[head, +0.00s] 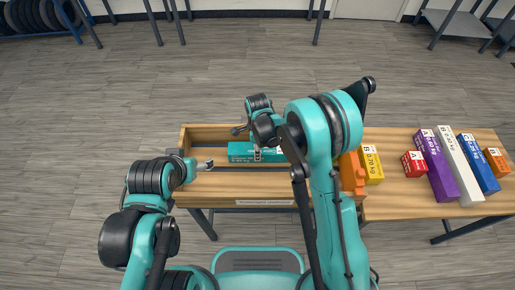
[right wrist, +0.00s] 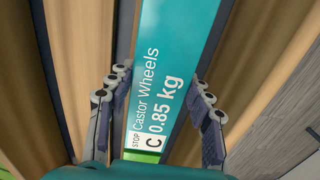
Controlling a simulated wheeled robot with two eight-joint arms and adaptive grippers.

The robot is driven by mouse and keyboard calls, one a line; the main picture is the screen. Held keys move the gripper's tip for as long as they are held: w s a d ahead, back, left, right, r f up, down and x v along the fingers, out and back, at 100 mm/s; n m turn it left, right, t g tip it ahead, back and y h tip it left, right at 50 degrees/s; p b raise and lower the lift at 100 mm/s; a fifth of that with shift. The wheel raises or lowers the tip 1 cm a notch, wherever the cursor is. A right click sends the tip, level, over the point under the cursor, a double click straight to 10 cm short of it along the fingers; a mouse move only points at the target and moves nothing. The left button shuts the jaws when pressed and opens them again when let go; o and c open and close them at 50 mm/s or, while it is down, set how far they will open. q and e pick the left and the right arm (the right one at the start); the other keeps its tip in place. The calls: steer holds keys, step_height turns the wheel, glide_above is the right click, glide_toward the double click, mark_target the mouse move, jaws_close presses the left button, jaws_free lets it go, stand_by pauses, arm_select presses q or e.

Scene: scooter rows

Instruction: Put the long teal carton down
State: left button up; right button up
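The long teal carton (head: 240,151) lies lengthwise in a wooden crate (head: 262,202), between its slats, in the head view. In the right wrist view the teal carton (right wrist: 172,75) fills the middle, its label reading Castor Wheels, C, 0.85 kg. My right gripper (head: 257,154) is over the carton. Its fingers (right wrist: 160,78) are spread on either side, with a visible gap at the left finger. My right arm hides the carton's right end in the head view. My left gripper (head: 208,164) is at the crate's left end, apart from the carton; its opening is too small to judge.
A wooden table to the right holds a yellow carton (head: 373,167), a red box (head: 414,164), a purple carton (head: 437,167), a white carton (head: 461,168), a blue carton (head: 479,165) and an orange box (head: 496,161). The crate's front and rear strips look empty.

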steer(key=o, duration=0.5)
steer(key=shift+c, duration=0.2)
steer(key=shift+r, duration=0.1)
steer(key=shift+r+p, duration=0.35)
steer(key=s+d+r+n+t+p, duration=0.1)
steer(key=s+d+r+n+p, duration=0.15)
steer(key=r, duration=0.75)
steer(key=s+d+r+n+t+p, duration=0.1)
steer(key=d+r+n+p, duration=0.15)
steer(key=r, duration=0.75)
steer(key=s+d+r+n+t, duration=0.2)
steer(key=s+d+r+n, duration=0.1)
steer(key=s+d+n, duration=0.3)
steer(key=s+d+r+n+t, duration=0.3)
steer(key=s+d+n, duration=0.3)
steer(key=s, duration=0.3)
steer(key=shift+s+d+r+n+b, duration=0.3)
steer(key=shift+d+r+n+b, duration=0.1)
steer(key=shift+r+n+b, duration=0.1)
